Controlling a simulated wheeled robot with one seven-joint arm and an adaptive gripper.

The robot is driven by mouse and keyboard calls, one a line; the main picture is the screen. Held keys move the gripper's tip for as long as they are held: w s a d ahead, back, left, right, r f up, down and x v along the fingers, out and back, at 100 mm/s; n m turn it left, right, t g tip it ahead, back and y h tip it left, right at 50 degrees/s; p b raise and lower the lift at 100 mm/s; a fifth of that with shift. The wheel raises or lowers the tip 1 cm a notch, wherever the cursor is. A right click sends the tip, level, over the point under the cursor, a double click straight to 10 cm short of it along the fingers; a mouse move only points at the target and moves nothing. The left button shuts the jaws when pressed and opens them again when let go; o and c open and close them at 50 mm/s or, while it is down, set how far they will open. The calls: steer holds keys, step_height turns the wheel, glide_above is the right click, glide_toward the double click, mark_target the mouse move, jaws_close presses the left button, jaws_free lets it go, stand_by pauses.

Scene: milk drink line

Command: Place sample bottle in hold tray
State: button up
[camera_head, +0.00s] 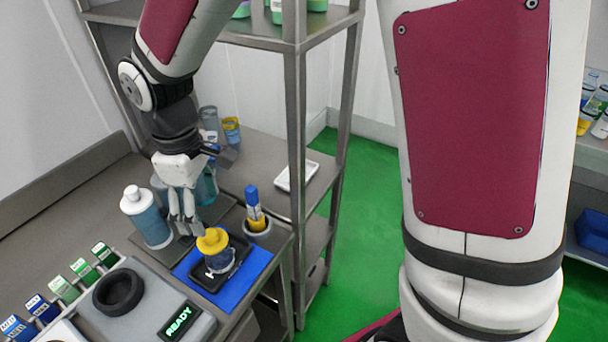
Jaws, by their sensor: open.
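A small clear bottle with a yellow cap (213,241) and bluish contents, which looks like the sample bottle, stands upright in a black tray (203,279). The tray lies on a blue mat (246,274) near the front edge of the bench and looks like the hold tray. My gripper (187,231) points down just behind and to the left of the yellow cap. It is open, with nothing seen between its fingers. Its right fingertip is close to the cap; I cannot tell whether they touch.
A white-capped bottle (147,220) stands left of my gripper, with teal containers behind. A blue-topped marker (253,206) stands in a cup right of the mat. A grey device with a READY display (179,321) and coloured label blocks (64,289) are in front. A shelf post (295,130) rises at right.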

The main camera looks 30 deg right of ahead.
steer(key=s+d+r+m+t, duration=0.2)
steer(key=s+d+r+m, duration=0.35)
steer(key=d+r, duration=0.45)
steer(key=s+d+r+m+t, duration=0.3)
steer(key=s+d, duration=0.5)
steer(key=s, duration=0.3)
steer(key=r+m, duration=0.1)
steer(key=m, duration=0.1)
steer(key=shift+m, duration=0.35)
steer(key=shift+s+r, duration=0.1)
